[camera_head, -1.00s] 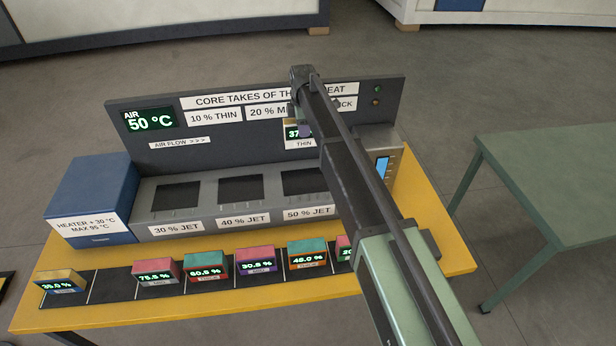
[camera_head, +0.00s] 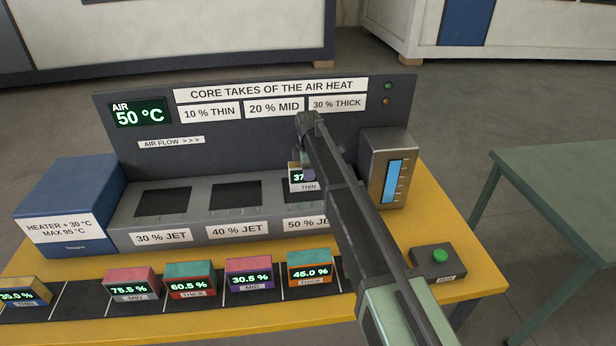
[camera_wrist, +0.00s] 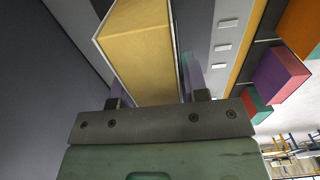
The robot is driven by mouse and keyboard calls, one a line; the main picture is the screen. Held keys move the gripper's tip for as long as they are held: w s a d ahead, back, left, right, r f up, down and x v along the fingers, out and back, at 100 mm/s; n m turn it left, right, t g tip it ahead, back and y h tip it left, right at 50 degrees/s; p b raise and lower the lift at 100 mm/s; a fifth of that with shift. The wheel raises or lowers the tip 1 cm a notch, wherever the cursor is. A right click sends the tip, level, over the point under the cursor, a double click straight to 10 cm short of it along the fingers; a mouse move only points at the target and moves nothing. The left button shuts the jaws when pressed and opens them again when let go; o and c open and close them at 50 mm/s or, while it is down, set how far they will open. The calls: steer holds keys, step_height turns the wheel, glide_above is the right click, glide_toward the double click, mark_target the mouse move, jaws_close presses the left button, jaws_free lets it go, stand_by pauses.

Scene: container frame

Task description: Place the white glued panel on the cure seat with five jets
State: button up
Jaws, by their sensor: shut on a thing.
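No white glued panel and no seat with five jets shows. My gripper (camera_head: 306,160) is shut on a block marked THIN (camera_head: 308,187) with a green display starting "37". The block is at the pad above the 50 % JET label (camera_head: 300,223); I cannot tell if it touches. In the wrist view the held block is yellow with a white edge (camera_wrist: 140,45), between both fingers. The 30 % JET pad (camera_head: 162,202) and the 40 % JET pad (camera_head: 236,195) are bare. My arm hides part of the 50 % pad.
A dark board (camera_head: 230,145) stands behind the pads, reading AIR 50 °C. A blue heater box (camera_head: 70,205) is left, a grey box with a blue gauge (camera_head: 388,170) right. Several numbered blocks line the front strip, including a 45.0 % block (camera_head: 310,270). A green button (camera_head: 440,256) is front right.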

steer(key=shift+f, duration=0.15)
steer(key=o, duration=1)
steer(key=shift+o, duration=0.2)
step_height(320, 180, up, 12)
steer(key=p, duration=1.2)
steer(key=shift+r, duration=0.2)
steer(key=s+d+m, duration=0.7)
steer(key=s+d, duration=0.1)
steer(key=s, duration=0.4)
steer(key=s+d+m, duration=0.6)
steer(key=s+d, duration=0.1)
steer(key=s, duration=0.5)
steer(key=s+d+m, duration=0.7)
steer(key=s+d, duration=0.1)
steer(key=s, duration=0.4)
steer(key=shift+d+m, duration=0.3)
steer(key=shift+d, duration=0.05)
